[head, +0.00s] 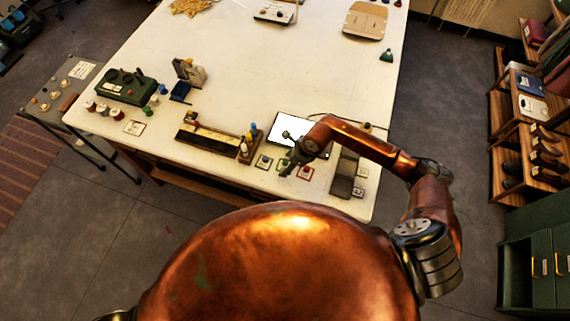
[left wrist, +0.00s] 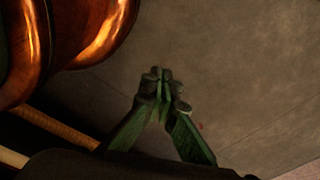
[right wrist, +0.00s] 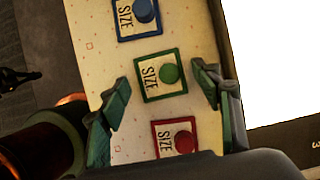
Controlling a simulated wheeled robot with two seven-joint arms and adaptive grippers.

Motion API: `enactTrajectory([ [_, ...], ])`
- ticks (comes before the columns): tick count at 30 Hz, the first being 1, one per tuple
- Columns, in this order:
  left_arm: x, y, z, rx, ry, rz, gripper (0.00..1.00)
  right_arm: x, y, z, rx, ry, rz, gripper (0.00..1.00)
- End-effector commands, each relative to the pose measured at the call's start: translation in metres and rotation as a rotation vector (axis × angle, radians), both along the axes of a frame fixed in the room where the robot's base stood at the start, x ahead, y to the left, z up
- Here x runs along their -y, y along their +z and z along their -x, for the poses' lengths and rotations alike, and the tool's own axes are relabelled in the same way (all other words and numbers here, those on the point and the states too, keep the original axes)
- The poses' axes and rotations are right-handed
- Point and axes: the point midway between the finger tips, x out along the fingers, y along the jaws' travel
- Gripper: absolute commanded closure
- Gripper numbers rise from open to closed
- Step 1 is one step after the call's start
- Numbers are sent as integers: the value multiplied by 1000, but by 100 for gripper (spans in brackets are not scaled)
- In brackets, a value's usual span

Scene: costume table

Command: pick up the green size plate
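The green size plate (right wrist: 147,77) has a green rim, a cream face marked SIZE and a round green knob. In the right wrist view it lies flat on the table between the fingers of my right gripper (right wrist: 161,77), which is open and apart from it. In the head view my right gripper (head: 290,168) is over the front edge area, and the green plate (head: 282,164) shows partly beside it. My left gripper (left wrist: 160,78) is shut and empty over bare floor, away from the table.
A blue size plate (right wrist: 125,22) and a red size plate (right wrist: 163,141) flank the green one closely. A bright white screen (right wrist: 275,60) is beside the row. In the head view, a long holder (head: 207,140) stands left and a dark grey device (head: 343,175) right.

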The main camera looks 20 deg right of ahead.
Motion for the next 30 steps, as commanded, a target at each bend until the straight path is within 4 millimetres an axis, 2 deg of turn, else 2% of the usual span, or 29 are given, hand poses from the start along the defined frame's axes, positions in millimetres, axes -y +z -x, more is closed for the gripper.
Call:
enactTrajectory([
  [6,-1,-1,10,-13,2,-1,100,0,0,0,0,0,0,58],
  [13,-1,-1,10,-13,2,-1,100,0,1,0,0,0,0,74],
  [23,-1,-2,7,-9,1,-1,100,0,4,-1,2,1,0,74],
  [26,-1,-7,6,-8,1,-1,100,0,10,-1,3,2,-1,74],
  [30,-1,-20,6,-8,1,-1,100,0,32,-2,9,4,0,74],
])
